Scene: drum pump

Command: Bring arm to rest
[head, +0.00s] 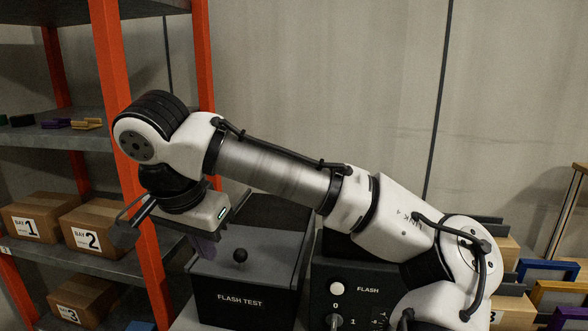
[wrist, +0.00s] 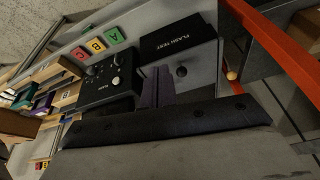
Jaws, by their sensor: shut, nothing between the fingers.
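My gripper (head: 203,246) hangs at the end of my bent arm, pointing down in front of the orange-posted shelf. Its fingers are closed together with nothing between them; they also show in the wrist view (wrist: 157,87). In the head view the fingers appear beside the left edge of the black FLASH TEST box (head: 248,282), which has a round black knob on top. I cannot tell how far above the box they are. The box also shows in the wrist view (wrist: 178,45), beyond the fingertips.
A black control panel (head: 341,300) with a FLASH label stands right of the box, partly behind my arm. An orange-posted shelf (head: 119,140) with cardboard boxes (head: 90,224) stands close on the left. Coloured letter tiles (wrist: 97,45) lie beyond the panel. Open air lies above my arm.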

